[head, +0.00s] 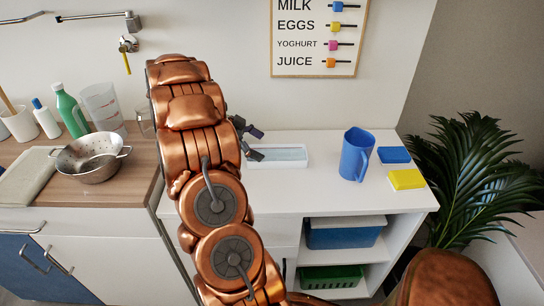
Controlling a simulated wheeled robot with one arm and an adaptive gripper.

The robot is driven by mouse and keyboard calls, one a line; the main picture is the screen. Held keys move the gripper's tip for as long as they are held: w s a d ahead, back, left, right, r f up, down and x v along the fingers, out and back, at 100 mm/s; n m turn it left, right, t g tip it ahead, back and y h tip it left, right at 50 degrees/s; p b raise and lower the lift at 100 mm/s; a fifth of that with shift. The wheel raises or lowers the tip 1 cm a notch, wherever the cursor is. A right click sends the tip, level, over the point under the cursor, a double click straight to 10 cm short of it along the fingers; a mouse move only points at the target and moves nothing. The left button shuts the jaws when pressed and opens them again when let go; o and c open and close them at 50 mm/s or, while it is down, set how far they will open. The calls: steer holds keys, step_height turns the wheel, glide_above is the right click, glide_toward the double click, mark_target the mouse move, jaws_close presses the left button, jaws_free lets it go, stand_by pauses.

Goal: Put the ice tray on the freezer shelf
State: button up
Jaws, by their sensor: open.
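A shallow white tray (301,162) with a pale blue-grey inside lies on the white counter, just right of my gripper; it may be the ice tray, but I cannot tell for sure. My gripper (253,141) is open, with its dark fingers at the left end of this tray. My copper arm hides the gripper's base and part of the counter. I cannot tell whether the fingers touch the tray. No freezer shelf can be made out for certain.
A blue jug (356,155), a blue block (394,155) and a yellow block (406,180) stand on the counter's right. Below are a blue bin (345,235) and a green basket (330,277). A metal colander (92,166) and bottles stand left. A plant (470,175) borders the right.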

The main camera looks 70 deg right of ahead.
mark_target(288, 159)
steer(key=x, duration=0.1)
steer(key=p+x, duration=0.1)
steer(key=x, duration=0.1)
steer(key=r+x, duration=0.1)
steer(key=x, duration=0.1)
steer(key=shift+s+f+p, duration=0.1)
steer(key=shift+s+p, duration=0.25)
steer(key=shift+s, duration=0.1)
steer(key=shift+s+d+f, duration=0.1)
steer(key=shift+s+f, duration=0.2)
steer(key=shift+f, duration=0.1)
steer(key=shift+c, duration=0.4)
steer(key=c, duration=1.2)
steer(key=shift+r, duration=0.1)
